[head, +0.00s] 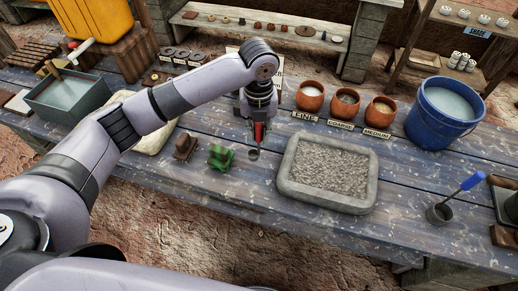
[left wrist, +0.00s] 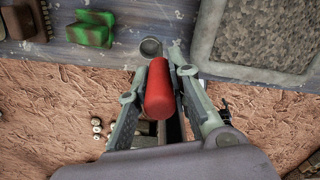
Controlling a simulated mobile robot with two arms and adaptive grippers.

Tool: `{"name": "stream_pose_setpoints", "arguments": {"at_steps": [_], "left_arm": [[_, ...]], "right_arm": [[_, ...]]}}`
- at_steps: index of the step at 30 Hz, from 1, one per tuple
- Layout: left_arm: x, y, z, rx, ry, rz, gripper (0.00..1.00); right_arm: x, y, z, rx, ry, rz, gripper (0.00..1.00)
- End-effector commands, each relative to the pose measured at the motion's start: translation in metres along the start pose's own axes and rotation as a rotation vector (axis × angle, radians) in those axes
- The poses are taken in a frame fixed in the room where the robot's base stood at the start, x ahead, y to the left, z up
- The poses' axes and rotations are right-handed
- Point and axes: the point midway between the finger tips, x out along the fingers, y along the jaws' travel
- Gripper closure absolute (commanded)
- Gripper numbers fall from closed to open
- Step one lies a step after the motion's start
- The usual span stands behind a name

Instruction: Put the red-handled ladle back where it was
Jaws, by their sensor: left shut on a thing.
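My left gripper (head: 259,116) is shut on the red-handled ladle (head: 258,133). The handle points up into the jaws, and the small round dark cup hangs below, over the table between the green block and the grey tray. In the left wrist view, the red handle (left wrist: 159,92) lies between the two fingers and the cup (left wrist: 151,47) shows past it. I cannot tell whether the cup touches the table. My right gripper is not in view.
A grey tray of gravel (head: 326,174) lies to the right. Behind it stand three labelled orange pots (head: 345,103) and a blue bucket (head: 443,112). A blue-handled ladle (head: 461,195) is at the right. A green block (head: 220,157) and a brown block (head: 185,146) sit left.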

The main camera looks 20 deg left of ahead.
Motion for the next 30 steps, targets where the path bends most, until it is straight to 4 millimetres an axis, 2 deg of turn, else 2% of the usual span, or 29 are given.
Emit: {"name": "stream_pose_setpoints", "arguments": {"at_steps": [4,11,18,30], "left_arm": [[0.030,0.000,-0.001,0.000,0.003,0.001,1.00],[0.052,0.000,0.000,-0.001,0.002,0.001,1.00],[0.085,0.000,0.000,0.000,0.001,0.001,1.00],[0.092,0.000,0.000,0.000,-0.001,0.000,1.00]], "right_arm": [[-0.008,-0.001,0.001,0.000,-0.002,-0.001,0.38],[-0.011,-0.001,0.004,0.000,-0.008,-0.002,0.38],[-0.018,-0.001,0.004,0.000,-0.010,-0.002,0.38],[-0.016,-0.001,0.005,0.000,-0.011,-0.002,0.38]]}}
